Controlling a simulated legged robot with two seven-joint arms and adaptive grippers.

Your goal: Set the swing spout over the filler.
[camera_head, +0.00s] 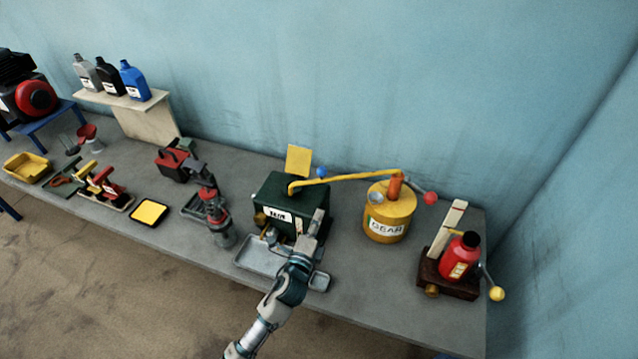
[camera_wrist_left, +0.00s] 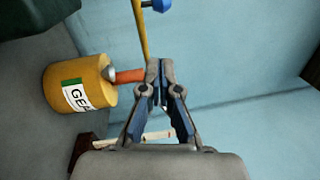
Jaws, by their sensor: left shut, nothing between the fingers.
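The yellow swing spout (camera_head: 350,178) reaches left from the orange post (camera_head: 395,187) on the yellow GEAR drum (camera_head: 388,228). Its down-turned end is over the top of the dark green box (camera_head: 262,198), with a blue ball (camera_head: 321,172) on the pipe. The filler opening cannot be made out; a yellow flap (camera_head: 298,160) stands up at the box's back. My left gripper (camera_head: 319,214) is shut and empty, at the box's front right, below the spout in the picture. In the left wrist view, its closed fingertips (camera_wrist_left: 160,68) show beside the spout pipe (camera_wrist_left: 141,30).
A metal tray (camera_head: 258,262) lies before the box. A red bottle (camera_head: 460,257) on a brown block stands right, near a yellow ball lever (camera_head: 497,293). A red ball (camera_head: 430,198) sticks out right of the drum. A grey and red device (camera_head: 212,208) stands left.

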